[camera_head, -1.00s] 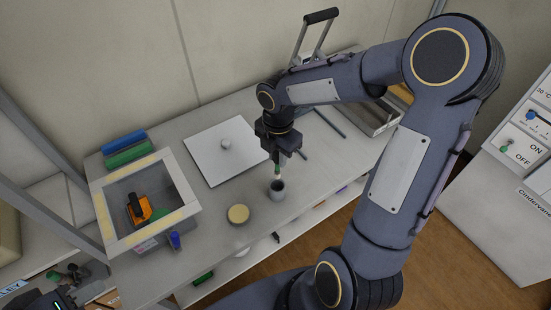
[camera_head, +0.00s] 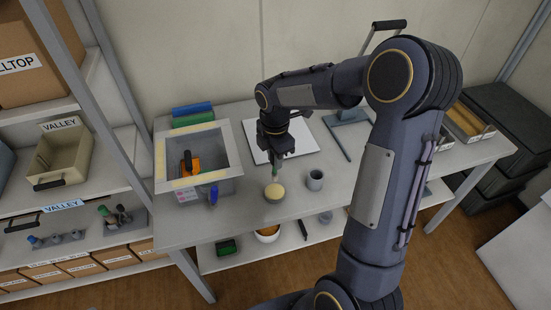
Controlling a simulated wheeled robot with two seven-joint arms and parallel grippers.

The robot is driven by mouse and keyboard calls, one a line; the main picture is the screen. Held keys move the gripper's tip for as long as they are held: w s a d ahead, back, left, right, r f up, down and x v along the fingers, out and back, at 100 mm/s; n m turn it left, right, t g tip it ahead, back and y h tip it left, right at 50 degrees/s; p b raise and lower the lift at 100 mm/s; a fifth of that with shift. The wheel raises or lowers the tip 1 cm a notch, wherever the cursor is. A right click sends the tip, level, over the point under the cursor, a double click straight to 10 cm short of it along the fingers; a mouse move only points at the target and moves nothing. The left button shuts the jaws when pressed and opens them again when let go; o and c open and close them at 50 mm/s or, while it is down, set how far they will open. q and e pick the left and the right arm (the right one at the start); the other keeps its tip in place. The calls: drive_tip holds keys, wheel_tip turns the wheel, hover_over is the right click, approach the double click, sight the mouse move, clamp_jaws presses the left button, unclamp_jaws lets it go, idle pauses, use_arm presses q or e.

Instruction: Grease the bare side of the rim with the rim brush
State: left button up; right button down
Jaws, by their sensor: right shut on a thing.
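My right gripper (camera_head: 277,152) is shut on the rim brush (camera_head: 276,169), which has a green handle and hangs tip down. The brush tip is right at a round tin of cream-coloured grease (camera_head: 274,191); I cannot tell whether it touches the grease. The open-topped box (camera_head: 226,188) stands left of the tin, with an orange-and-black thing (camera_head: 189,163) inside. Its wide rim (camera_head: 233,146) has pale yellow patches on the left, far and near sides; the right side looks plain grey. My left gripper is not in view.
A grey cup (camera_head: 315,181) stands right of the tin. A blue thing (camera_head: 213,194) stands at the box's near side. Blue and green rolls (camera_head: 193,115) lie behind the box. Shelves with bins are at left.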

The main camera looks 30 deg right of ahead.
sight(275, 171)
wheel_tip(275, 171, down, 5)
drive_tip(key=b, duration=0.4)
drive_tip(key=shift+f, duration=0.3)
drive_tip(key=shift+f+b, duration=0.35)
drive_tip(key=shift+f, duration=0.2)
idle(1.6)
wheel_tip(275, 171, up, 7)
drive_tip(key=p, duration=0.6)
drive_tip(key=shift+r, duration=0.1)
drive_tip(key=shift+s, duration=0.15)
idle(0.7)
